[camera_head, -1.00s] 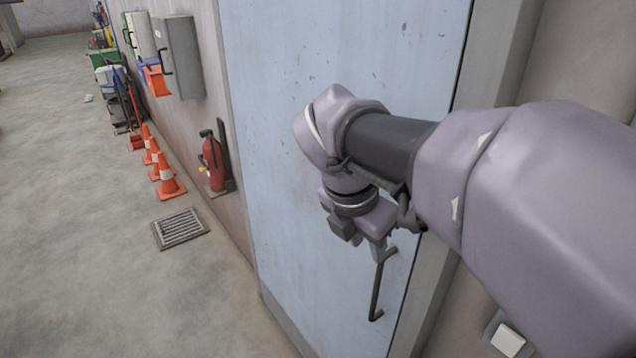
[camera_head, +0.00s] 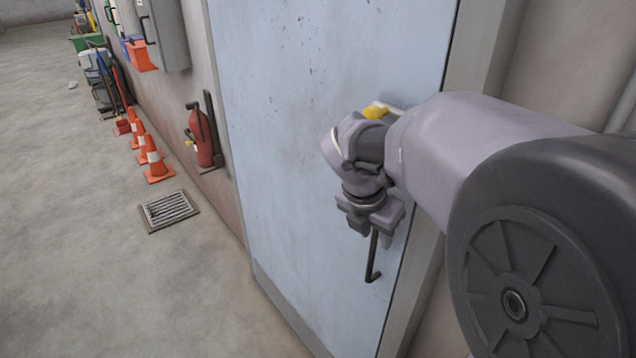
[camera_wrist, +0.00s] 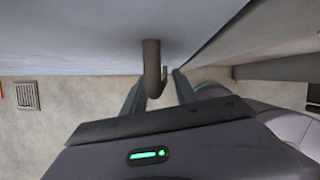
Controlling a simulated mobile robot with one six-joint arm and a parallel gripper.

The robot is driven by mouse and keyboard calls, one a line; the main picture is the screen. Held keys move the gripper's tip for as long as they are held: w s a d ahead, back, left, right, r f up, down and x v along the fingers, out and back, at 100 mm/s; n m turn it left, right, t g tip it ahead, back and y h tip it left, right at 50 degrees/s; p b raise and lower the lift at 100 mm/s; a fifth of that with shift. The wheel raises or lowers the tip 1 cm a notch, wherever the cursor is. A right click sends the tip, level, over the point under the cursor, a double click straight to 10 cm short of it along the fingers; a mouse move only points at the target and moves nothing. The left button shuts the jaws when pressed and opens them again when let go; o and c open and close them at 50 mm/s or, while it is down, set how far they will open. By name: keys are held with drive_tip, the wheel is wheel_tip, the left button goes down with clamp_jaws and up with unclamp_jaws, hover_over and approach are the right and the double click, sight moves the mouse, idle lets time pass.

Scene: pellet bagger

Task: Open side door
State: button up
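The side door (camera_head: 290,150) is a tall, light blue panel that looks shut in its frame. Its handle is a dark bar (camera_head: 373,262); the lower end shows below my gripper (camera_head: 370,222) in the head view, and the upper part is hidden behind it. In the wrist view the handle (camera_wrist: 152,70) stands out from the door face and bends. It lies between the two spread fingers of my gripper (camera_wrist: 158,82), nearer the left one, with a gap visible on the right. I cannot tell whether the left finger touches it.
A red fire extinguisher (camera_head: 202,138) hangs on the wall left of the door. Orange cones (camera_head: 156,165) stand along that wall, and a grey cabinet (camera_head: 165,35) is above. A floor grate (camera_head: 168,210) lies left of the door. The floor at left is mostly clear.

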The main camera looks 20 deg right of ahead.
clamp_jaws()
idle(1.4)
